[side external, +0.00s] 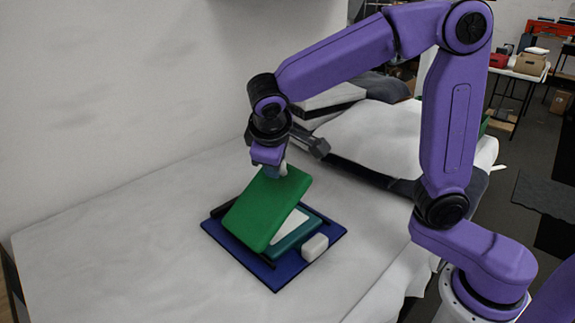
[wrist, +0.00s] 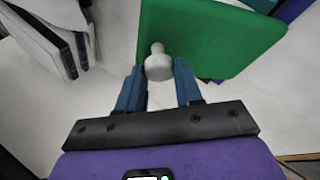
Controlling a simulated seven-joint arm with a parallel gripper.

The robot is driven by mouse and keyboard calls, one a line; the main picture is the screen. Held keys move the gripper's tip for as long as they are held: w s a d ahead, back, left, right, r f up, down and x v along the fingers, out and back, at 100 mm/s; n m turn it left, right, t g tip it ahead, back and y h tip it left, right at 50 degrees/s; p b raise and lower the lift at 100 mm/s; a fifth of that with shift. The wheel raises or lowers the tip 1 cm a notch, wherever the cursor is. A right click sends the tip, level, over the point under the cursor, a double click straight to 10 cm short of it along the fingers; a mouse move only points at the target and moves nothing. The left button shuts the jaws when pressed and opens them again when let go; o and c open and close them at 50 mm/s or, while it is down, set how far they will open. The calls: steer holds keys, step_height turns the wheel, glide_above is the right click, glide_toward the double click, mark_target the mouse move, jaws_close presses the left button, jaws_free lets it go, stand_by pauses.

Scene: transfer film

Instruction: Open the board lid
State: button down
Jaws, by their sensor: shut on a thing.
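The board lid (side external: 262,208) is a green flat panel, tilted up over a blue base (side external: 270,276). Its raised edge is near my gripper, and a white surface shows in the gap under it. In the wrist view the green lid (wrist: 210,38) fills the upper middle, with a pale round knob (wrist: 158,62) at its near edge. My gripper (wrist: 160,80) has its two blue fingers on either side of the knob and is shut on it. In the side view my gripper (side external: 277,172) is at the lid's top edge, and the fingertips are partly hidden.
A small white block (side external: 315,247) sits on the blue base at the lid's right. The base lies on a white-covered table (side external: 120,265) with free room to the left and front. A pale wall stands behind. Dark and white items are behind the arm.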

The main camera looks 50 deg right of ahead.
steer(key=a+r+n+t+h, duration=0.1)
steer(key=a+n+h, duration=0.1)
steer(key=a+h, duration=0.8)
steer(key=shift+a+r+t, duration=0.15)
steer(key=shift+a+t, duration=0.15)
steer(key=shift+a, duration=3.15)
steer(key=c, duration=0.8)
jaws_free()
